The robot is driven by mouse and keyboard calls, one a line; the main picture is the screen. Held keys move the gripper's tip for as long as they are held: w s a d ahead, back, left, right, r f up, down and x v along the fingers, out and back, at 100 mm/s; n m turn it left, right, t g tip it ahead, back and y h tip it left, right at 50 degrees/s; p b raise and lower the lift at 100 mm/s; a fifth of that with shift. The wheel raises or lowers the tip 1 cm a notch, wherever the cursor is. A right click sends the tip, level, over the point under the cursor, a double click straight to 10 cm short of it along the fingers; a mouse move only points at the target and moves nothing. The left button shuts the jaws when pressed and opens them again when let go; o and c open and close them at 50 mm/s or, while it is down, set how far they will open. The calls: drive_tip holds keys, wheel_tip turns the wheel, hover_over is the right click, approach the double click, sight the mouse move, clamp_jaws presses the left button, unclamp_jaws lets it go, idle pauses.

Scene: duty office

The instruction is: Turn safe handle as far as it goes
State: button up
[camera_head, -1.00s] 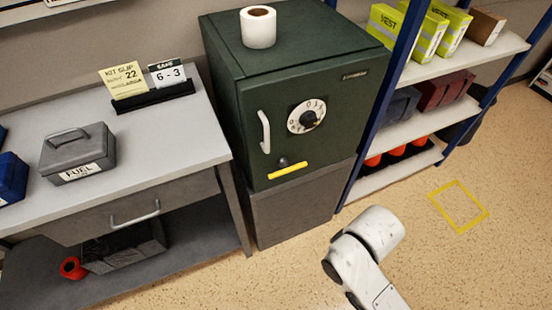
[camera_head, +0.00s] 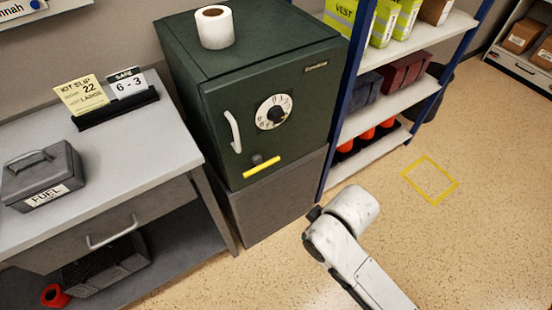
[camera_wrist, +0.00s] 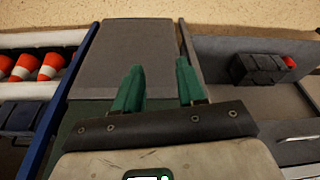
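The dark green safe (camera_head: 262,100) stands with its door closed. Its yellow bar handle (camera_head: 262,167) sits low on the door on a dark hub (camera_head: 257,158), lying roughly level along the door. A white dial (camera_head: 273,112) and a pale upright pull (camera_head: 233,131) are above it. My gripper (camera_wrist: 158,68) shows in the wrist view with two green fingers apart and nothing between them. It is in front of the safe's grey base (camera_wrist: 125,40), and the picture there is upside down. The yellow handle is not visible in the wrist view.
A desk (camera_head: 120,170) with a grey FUEL box (camera_head: 42,175) and a sign holder (camera_head: 117,108) stands left of the safe. A blue-post shelf (camera_head: 375,135) stands close on its right. A paper roll (camera_head: 214,28) sits on top. Open floor lies in front.

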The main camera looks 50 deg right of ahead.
drive_tip(key=w+d+r+t, duration=0.1)
drive_tip(key=w, duration=0.1)
drive_tip(key=w+d+r+t+p, duration=0.1)
drive_tip(key=w+d+r, duration=0.1)
drive_tip(key=w, duration=0.1)
drive_tip(key=w+d+r+m+t+h+p, duration=0.1)
drive_tip(key=w+t, duration=0.1)
drive_tip(key=shift+w+d+r, duration=0.15)
drive_tip(key=shift+d+r, duration=0.1)
drive_tip(key=shift+r, duration=0.05)
drive_tip(key=c, duration=0.5)
drive_tip(key=w+d+r+t+h, duration=0.1)
drive_tip(key=w+d+r+t, duration=0.1)
drive_tip(key=w+d+r+m+t+p, duration=0.1)
drive_tip(key=w+d+r+t, duration=0.1)
drive_tip(key=d+r, duration=0.1)
drive_tip(key=shift+w+r+h, duration=0.2)
drive_tip(key=shift+w+h, duration=0.05)
drive_tip(key=shift+h, duration=0.15)
clamp_jaws()
